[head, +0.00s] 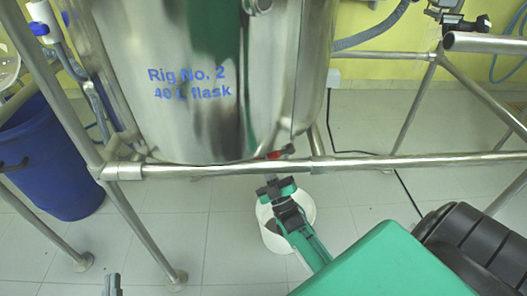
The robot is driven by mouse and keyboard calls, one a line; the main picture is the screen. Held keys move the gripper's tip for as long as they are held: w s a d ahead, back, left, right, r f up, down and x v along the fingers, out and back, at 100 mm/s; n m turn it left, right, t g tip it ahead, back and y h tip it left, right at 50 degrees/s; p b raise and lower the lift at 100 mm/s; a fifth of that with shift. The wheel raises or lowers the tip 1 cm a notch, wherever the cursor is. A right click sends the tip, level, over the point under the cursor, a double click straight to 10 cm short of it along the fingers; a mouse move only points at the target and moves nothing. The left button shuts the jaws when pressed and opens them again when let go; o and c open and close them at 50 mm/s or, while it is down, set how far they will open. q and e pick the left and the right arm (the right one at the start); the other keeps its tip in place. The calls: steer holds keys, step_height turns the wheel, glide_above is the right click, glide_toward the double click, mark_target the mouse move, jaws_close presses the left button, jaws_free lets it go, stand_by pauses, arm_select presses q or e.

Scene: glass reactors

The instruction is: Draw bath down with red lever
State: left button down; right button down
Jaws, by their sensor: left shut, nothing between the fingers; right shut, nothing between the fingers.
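The bath is a polished steel vessel (215,120) marked "Rig No. 2 40 L flask", filling the upper left of the head view. The red lever (281,153) shows as a small red piece under the vessel's lower right edge, just above the frame's front rail; part of it is hidden. My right gripper (275,183) is shut and empty, just below the rail and the lever, apart from the lever in the picture. The tip of my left gripper (112,285) is at the bottom left edge, shut and empty, far from the lever.
A steel tube rail (400,161) crosses in front of the vessel's base, with slanting legs. A white bucket (272,240) stands on the floor below my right gripper. A blue bin (50,155) stands at left. A black cable (405,185) lies on the tiled floor.

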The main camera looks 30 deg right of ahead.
arm_select(q)
step_height(320, 180, down, 6)
steer(key=s+d+g+p, duration=0.1)
steer(key=s+g, duration=0.1)
steer(key=g, duration=0.2)
steer(key=shift+s+d, duration=0.15)
steer(key=shift+d, duration=0.15)
arm_select(e)
steer(key=n, duration=0.1)
steer(key=n+y, duration=0.1)
steer(key=f+g+y, duration=0.1)
steer(key=shift+s+d+n, duration=0.15)
steer(key=shift+d+n, duration=0.1)
steer(key=shift+n, duration=0.15)
arm_select(q)
steer(key=shift+f+y, duration=0.1)
steer(key=shift+y, duration=0.2)
arm_select(e)
steer(key=shift+r, duration=0.1)
